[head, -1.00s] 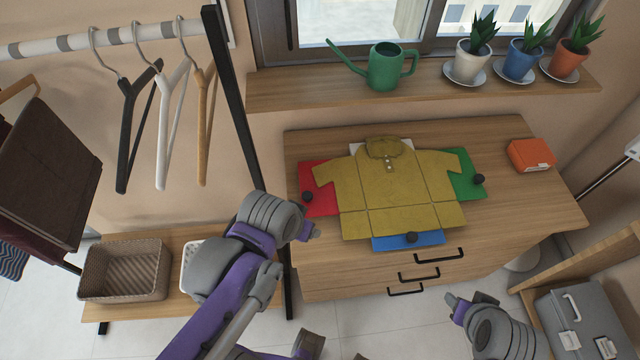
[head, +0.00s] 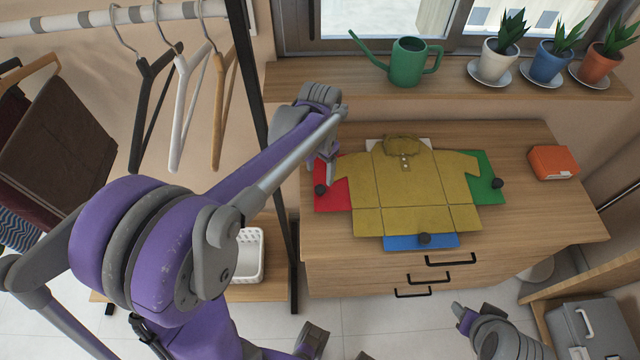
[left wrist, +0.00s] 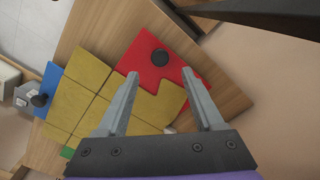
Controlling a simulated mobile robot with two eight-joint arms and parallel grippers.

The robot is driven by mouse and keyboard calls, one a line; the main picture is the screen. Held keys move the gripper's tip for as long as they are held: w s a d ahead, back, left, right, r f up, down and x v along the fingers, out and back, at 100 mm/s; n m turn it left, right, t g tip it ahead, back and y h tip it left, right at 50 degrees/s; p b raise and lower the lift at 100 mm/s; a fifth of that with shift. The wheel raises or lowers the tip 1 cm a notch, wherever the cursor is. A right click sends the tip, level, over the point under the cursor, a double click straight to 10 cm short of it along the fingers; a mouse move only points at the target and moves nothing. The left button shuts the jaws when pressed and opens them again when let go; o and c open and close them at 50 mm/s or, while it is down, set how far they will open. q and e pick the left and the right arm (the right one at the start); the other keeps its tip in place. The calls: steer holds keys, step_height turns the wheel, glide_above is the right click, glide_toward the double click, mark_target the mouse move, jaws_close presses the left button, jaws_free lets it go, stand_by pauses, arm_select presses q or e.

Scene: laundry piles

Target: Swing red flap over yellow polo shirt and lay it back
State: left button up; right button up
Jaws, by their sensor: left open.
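The yellow polo shirt (head: 415,190) lies spread flat on a folding board on the dresser top. The red flap (head: 335,199) shows at its left side, flat, with a black knob (head: 320,190) near its outer edge. The shirt's left sleeve lies over part of it. My left gripper (head: 328,180) is above the red flap, beside the knob. In the left wrist view its open fingers (left wrist: 160,74) frame the knob (left wrist: 160,57) and red flap (left wrist: 142,48), with nothing held. My right gripper (head: 462,311) is low in front of the dresser; its fingers are unclear.
A green flap (head: 487,188) and blue flap (head: 400,242) have black knobs. An orange box (head: 553,161) sits on the dresser's right. A watering can (head: 408,62) and potted plants stand on the sill behind. A black rack post (head: 258,110) stands left of the dresser.

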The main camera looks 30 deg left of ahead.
mark_target(320, 188)
arm_select(q)
step_height(320, 188, down, 7)
steer(key=shift+r, duration=0.1)
stand_by(0.3)
jaws_close()
stand_by(1.3)
